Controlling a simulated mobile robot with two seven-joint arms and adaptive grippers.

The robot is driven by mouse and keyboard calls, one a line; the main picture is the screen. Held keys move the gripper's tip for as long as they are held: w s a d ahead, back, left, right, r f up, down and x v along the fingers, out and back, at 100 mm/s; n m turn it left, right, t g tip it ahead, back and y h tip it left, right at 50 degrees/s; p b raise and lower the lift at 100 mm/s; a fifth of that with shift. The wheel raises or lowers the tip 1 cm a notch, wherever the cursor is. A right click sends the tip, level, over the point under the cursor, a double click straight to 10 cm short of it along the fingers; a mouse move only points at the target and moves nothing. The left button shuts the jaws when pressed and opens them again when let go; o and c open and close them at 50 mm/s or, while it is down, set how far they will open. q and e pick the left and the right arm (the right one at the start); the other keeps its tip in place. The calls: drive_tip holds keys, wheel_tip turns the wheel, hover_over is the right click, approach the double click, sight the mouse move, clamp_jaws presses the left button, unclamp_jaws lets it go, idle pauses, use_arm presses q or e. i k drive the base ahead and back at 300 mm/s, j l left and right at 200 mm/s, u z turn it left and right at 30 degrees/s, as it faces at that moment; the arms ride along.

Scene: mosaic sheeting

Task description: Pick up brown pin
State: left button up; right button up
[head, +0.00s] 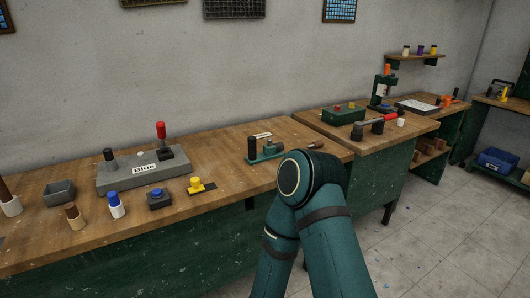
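A small brown pin (72,212) with a paler lower part stands upright near the front edge of the left workbench. A taller piece (8,200) with a brown shaft and a white base is cut by the left picture edge. A blue-topped pin (115,200) with a white lower part stands just right of the small brown pin. Neither of my grippers is in view. A teal link of my own arm rises at the lower middle, well right of the pins.
The workbench (240,205) holds a grey box (60,193), a grey block labelled "Blue" (110,174) with a red-handled lever (162,132), a blue button box (159,198), a yellow part (196,185) and a green clamp (264,150). Another bench (410,134) stands to the right.

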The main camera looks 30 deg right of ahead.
sight(316, 145)
drive_tip(key=i+l, duration=0.1)
drive_tip(key=l, duration=0.35)
drive_tip(key=i+l, duration=0.15)
drive_tip(key=l, duration=0.3)
drive_tip(key=i+l, duration=0.1)
drive_tip(key=l, duration=0.4)
drive_tip(key=i+l, duration=0.1)
drive_tip(key=l, duration=0.35)
drive_tip(key=i+l, duration=0.1)
drive_tip(key=l, duration=0.35)
